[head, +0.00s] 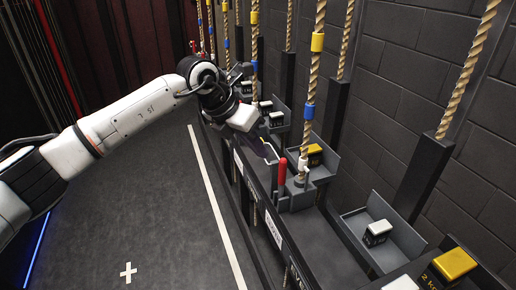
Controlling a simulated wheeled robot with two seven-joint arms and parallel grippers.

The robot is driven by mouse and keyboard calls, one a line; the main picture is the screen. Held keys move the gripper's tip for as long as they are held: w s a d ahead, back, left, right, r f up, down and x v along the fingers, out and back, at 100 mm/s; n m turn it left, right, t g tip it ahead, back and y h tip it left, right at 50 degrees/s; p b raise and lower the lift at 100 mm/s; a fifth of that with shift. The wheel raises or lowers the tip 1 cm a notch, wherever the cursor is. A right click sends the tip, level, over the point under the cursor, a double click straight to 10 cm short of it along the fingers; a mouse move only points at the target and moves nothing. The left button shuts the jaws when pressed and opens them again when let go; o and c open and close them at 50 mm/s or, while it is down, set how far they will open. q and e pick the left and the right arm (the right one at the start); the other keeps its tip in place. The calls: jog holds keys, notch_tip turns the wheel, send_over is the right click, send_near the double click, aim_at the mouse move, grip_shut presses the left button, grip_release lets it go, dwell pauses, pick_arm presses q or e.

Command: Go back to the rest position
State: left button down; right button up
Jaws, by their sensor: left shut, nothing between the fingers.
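My left arm reaches in from the left, and its gripper (270,157) is over the front edge of the long dark rail. The gripper is shut and holds nothing. Its tips are just up and left of a red upright handle (282,175) at the foot of a rope. A small gap seems to lie between them, but I cannot tell whether they touch. My right gripper is not in view.
Several ropes (310,90) with yellow and blue bands rise along the rail. Grey trays hold blocks: a yellow-topped one (315,151), a white-topped one (378,229), and another yellow-topped one (454,263) at lower right.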

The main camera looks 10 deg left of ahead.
pick_arm(q)
jog(key=s+d+f+n+h, duration=0.1)
jog(key=s+d+n+h, duration=0.3)
jog(key=s+d+h, duration=0.4)
jog(key=s+d+f+n+h, duration=0.25)
jog(key=s+d+h, duration=0.25)
jog(key=d, duration=0.4)
jog(key=s+a+f+n+t+y, duration=0.2)
jog(key=a+f+n+t+y, duration=0.5)
jog(key=n, duration=0.6)
jog(key=s+a+f+n+t+y, duration=0.2)
jog(key=a+f+n+t+y, duration=0.2)
jog(key=a+f+n, duration=0.75)
jog(key=s+a+f+n+g+y, duration=0.2)
jog(key=s+f, duration=0.4)
jog(key=s, duration=0.3)
jog(key=s+a+f+n+g+y, duration=0.2)
jog(key=s+a+f+n+g, duration=0.2)
jog(key=s+f+n, duration=0.3)
jog(key=shift+s+a+f+g, duration=0.15)
jog(key=shift+s+a+g, duration=0.15)
jog(key=shift+s, duration=0.7)
